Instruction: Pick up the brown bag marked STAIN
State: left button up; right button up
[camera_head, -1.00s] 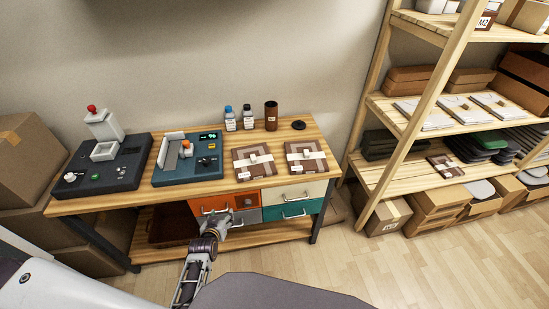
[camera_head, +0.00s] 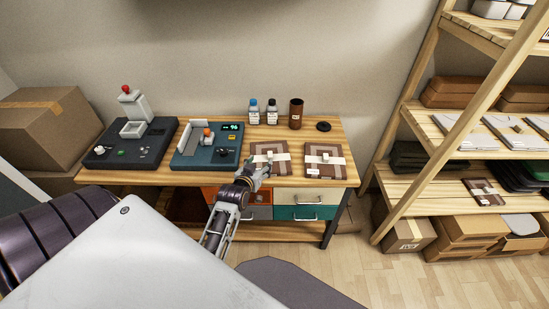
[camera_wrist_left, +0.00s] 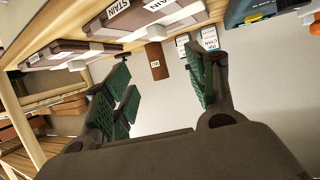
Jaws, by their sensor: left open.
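Two flat brown bags with white bands lie side by side near the table's front edge, a left bag (camera_head: 266,148) and a right bag (camera_head: 332,170). Their labels are too small to read in the head view. In the left wrist view, which is tilted, STAIN labels show on a nearer bag (camera_wrist_left: 140,24) and on another bag (camera_wrist_left: 60,50). My left gripper (camera_head: 262,170) is at the front edge of the left bag. In the wrist view its green-padded fingers (camera_wrist_left: 163,88) are apart with nothing between them. I cannot tell whether it touches the bag. My right gripper is not in view.
Bottles (camera_head: 262,115), a brown cup (camera_head: 296,115) and a black lid (camera_head: 323,127) stand behind the bags. A teal machine (camera_head: 205,158) and a dark machine (camera_head: 128,153) stand to the left. Drawers (camera_head: 305,198) sit below the tabletop. A wooden shelf (camera_head: 395,185) stands right.

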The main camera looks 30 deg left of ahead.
pick_arm(q)
jog(key=shift+s+f, duration=0.1)
jog(key=shift+f, duration=0.05)
jog(key=shift+a, duration=0.1)
dwell(0.3)
send_near(271, 152)
jog(key=shift+w+a+f, duration=0.1)
jog(key=shift+w+a, duration=0.1)
jog(key=shift+w, duration=0.25)
jog(key=shift+w+a+f, duration=0.1)
jog(key=shift+w+a, duration=0.05)
jog(key=shift+w, duration=0.35)
jog(key=shift+w+a+f, duration=0.1)
jog(key=shift+w+f, duration=0.05)
jog(key=shift+w, duration=0.25)
jog(key=shift+f+p+x, duration=0.2)
jog(key=shift+p+x, duration=0.15)
jog(key=shift+x, duration=2.15)
grip_shut()
